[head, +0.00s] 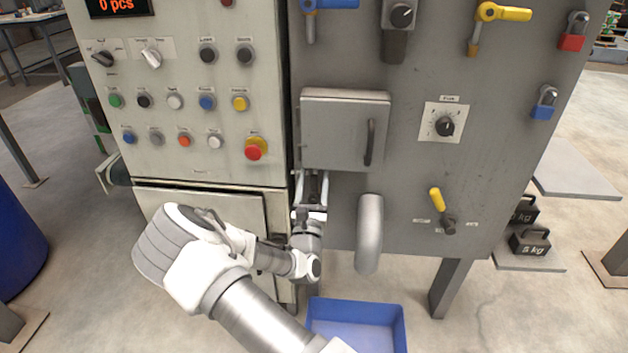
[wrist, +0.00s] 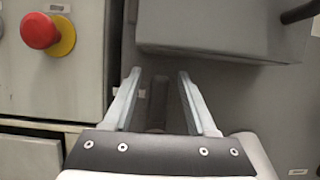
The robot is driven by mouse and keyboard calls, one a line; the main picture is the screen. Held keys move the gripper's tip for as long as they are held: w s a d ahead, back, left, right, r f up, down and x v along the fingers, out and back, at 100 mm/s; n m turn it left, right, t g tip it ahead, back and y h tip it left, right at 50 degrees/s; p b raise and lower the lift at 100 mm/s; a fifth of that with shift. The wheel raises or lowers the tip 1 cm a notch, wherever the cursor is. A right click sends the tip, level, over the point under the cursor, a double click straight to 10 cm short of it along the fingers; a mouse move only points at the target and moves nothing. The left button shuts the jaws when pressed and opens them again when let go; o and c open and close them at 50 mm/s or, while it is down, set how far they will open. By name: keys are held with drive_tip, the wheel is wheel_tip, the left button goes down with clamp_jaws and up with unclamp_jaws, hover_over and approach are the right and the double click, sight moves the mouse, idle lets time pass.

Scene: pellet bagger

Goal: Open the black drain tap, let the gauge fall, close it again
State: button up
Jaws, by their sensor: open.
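My gripper (head: 311,176) is open at the left edge of the grey panel, just below the lower left corner of the hatch. In the wrist view its two fingers (wrist: 160,74) stand apart, with a dark grey upright piece (wrist: 158,98) showing between them. I cannot tell whether this piece is the black drain tap, or whether the fingers touch it. No other black tap is clear in the head view; my gripper and arm may hide it. I cannot make out a gauge in either view.
The hatch (head: 332,128) juts out above my gripper. A grey spout (head: 370,235) hangs to its right over a blue tray (head: 402,325). A red emergency button (head: 253,152) is at upper left. A yellow lever (head: 437,200) and blue padlock (head: 543,107) are further right.

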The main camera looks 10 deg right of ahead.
clamp_jaws()
idle(0.3)
idle(1.2)
